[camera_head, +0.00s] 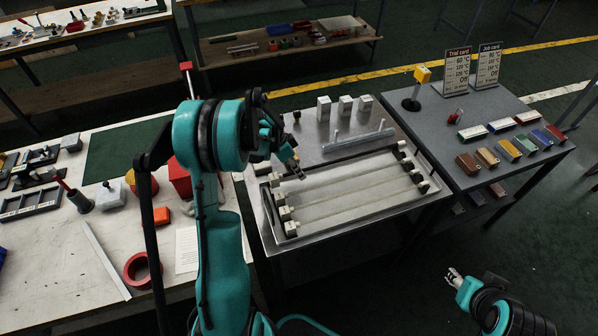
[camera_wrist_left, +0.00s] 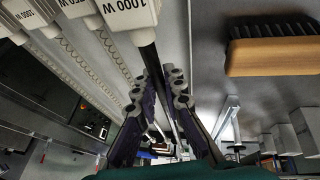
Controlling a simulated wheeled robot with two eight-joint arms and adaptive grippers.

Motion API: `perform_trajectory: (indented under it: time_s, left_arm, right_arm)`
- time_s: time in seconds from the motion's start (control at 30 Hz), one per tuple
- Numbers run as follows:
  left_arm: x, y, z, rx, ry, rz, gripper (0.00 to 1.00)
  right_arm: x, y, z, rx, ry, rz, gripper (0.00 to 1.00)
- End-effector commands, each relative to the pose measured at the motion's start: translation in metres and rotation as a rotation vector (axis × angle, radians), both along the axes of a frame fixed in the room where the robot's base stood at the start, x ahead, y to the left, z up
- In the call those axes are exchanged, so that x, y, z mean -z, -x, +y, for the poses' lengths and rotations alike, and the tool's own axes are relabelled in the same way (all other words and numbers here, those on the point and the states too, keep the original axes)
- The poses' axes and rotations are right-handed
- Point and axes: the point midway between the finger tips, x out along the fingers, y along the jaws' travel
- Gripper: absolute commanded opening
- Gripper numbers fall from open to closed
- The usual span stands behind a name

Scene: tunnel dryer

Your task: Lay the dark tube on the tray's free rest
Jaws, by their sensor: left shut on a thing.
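My left gripper (camera_head: 292,164) is over the back left of the tray (camera_head: 262,222) and shut on the dark tube (camera_wrist_left: 148,58). In the left wrist view the tube runs between the fingers (camera_wrist_left: 168,105) from a white end cap marked 1000 W (camera_wrist_left: 128,14); its far part is hidden. Several pale tubes with coils inside (camera_wrist_left: 92,58) lie beside it, with white end blocks (camera_head: 284,212) at the tray's left side. Whether the held tube touches a rest, I cannot tell. My right gripper (camera_head: 455,276) is away at the lower right, its finger opening unclear.
Behind the tray are a grey rail with two upright pegs (camera_head: 358,143) and pale blocks (camera_head: 345,105). A wooden-backed brush (camera_wrist_left: 272,55) lies close by the gripper. The right table (camera_head: 440,130) holds signs and coloured blocks. The left bench has a red ring (camera_head: 141,270).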

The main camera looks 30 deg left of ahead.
Motion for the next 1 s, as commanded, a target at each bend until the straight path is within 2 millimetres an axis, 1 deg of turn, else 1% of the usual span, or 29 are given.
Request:
perform_trajectory:
  time_s: [0.57, 1.0]
  left_arm:
    - [0.001, 0.0, 0.0, 0.0, 0.0, 0.0, 0.0]
    - [0.011, 0.0, 0.0, 0.0, 0.0, 0.0, 0.0]
  right_arm:
    - [0.003, 0.0, 0.0, 0.0, 0.0, 0.0, 0.4]
    - [0.012, 0.0, 0.0, 0.0, 0.0, 0.0, 0.4]
